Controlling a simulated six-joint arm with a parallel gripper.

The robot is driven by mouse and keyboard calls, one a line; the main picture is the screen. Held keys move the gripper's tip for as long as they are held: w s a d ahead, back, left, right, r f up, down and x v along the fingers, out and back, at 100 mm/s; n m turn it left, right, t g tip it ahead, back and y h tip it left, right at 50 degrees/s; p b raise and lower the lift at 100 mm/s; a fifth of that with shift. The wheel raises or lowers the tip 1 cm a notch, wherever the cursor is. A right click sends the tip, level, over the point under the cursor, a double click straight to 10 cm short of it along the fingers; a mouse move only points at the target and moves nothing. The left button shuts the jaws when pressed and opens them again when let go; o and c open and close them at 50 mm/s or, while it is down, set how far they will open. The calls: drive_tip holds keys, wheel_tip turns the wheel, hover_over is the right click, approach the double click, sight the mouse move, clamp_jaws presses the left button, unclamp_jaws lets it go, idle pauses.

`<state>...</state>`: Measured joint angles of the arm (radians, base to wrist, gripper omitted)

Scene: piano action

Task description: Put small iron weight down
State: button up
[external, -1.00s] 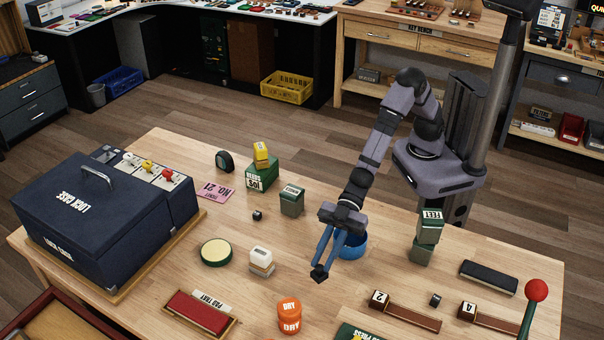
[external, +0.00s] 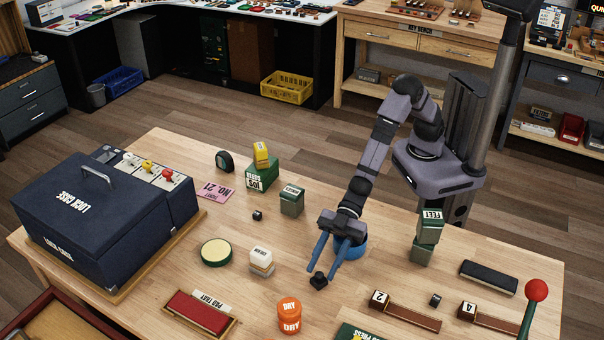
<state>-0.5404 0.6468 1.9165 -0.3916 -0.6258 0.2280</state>
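The small iron weight (external: 318,281) is a small black block. It stands on the bare wood of the workbench, in front of the blue round container. My gripper (external: 321,282) has two long blue fingers that point down and are spread apart. Their tips are low, on either side of the weight, with the weight nearer the left finger. Whether a finger still touches it is too small to tell.
A blue round container (external: 351,246) is partly hidden behind my fingers. An orange tin (external: 289,316) and a white-topped stamp (external: 261,261) stand nearby. Stacked green boxes (external: 426,237) and a wooden holder marked 2 (external: 405,311) are to the right. Another small dark block (external: 435,300) lies there.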

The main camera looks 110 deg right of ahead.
drive_tip(key=shift+r, duration=0.1)
drive_tip(key=shift+r, duration=0.15)
drive_tip(key=shift+s+d, duration=0.25)
drive_tip(key=v, duration=1.1)
drive_tip(key=shift+s+d+r+b, duration=0.1)
drive_tip(key=shift+r+b, duration=0.05)
drive_tip(key=shift+b, duration=0.2)
